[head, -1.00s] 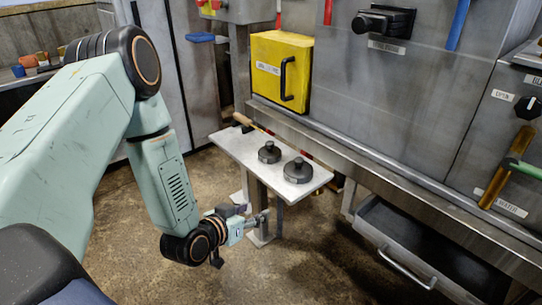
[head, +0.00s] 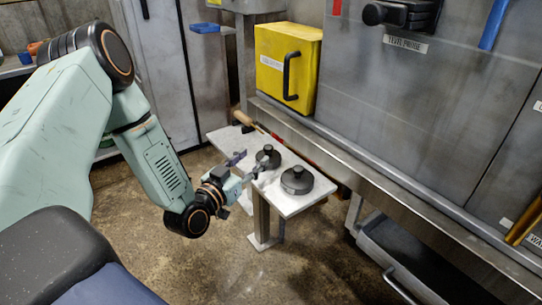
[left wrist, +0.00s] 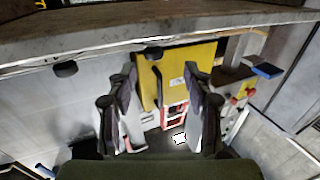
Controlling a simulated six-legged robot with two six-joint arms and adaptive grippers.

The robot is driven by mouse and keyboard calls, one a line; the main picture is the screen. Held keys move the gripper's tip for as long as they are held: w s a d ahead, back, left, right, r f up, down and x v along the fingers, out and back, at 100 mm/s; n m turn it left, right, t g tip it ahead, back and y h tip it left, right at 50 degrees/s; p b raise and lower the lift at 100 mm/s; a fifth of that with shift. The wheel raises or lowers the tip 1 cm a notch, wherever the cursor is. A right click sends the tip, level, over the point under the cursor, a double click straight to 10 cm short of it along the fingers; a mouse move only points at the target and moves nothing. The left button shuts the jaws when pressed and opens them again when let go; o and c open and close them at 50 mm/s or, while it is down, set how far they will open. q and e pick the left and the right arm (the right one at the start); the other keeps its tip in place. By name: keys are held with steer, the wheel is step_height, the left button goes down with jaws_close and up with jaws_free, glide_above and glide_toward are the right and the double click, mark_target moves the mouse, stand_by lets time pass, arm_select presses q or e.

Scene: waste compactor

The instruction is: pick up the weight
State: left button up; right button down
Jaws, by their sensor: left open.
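Two dark round weights with knobs stand on a narrow light-topped table (head: 228,146). The smaller weight (head: 268,158) is nearer the middle, and the larger weight (head: 297,181) is towards the right end. My left gripper (head: 249,164) is open and empty at the table's near edge, its fingers pointing towards the smaller weight. One finger overlaps that weight in the picture; contact cannot be told. The left wrist view looks upside down. There the smaller weight (left wrist: 153,53) shows beyond the open fingers of the left gripper (left wrist: 161,85), and the larger weight (left wrist: 65,69) at left. My right gripper is not in view.
A yellow box with a black handle (head: 287,68) is mounted behind the table. A wooden-handled tool (head: 242,118) lies at the table's far end. A metal ledge (head: 350,158) runs behind the table, with an open drawer (head: 420,255) at lower right. Floor in front is clear.

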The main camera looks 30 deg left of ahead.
mark_target(266, 150)
arm_select(q)
steer(key=w+b, duration=0.1)
steer(key=w, duration=0.1)
steer(key=w+b, duration=0.1)
steer(key=w, duration=0.1)
steer(key=w+d+b, duration=0.1)
steer(key=w, duration=0.1)
steer(key=shift+w+r, duration=0.1)
steer(key=shift+w, duration=0.2)
steer(key=shift+w+a, duration=0.1)
steer(key=shift+w, duration=0.25)
steer(key=shift+c, duration=0.9)
steer(key=c, duration=0.9)
jaws_close()
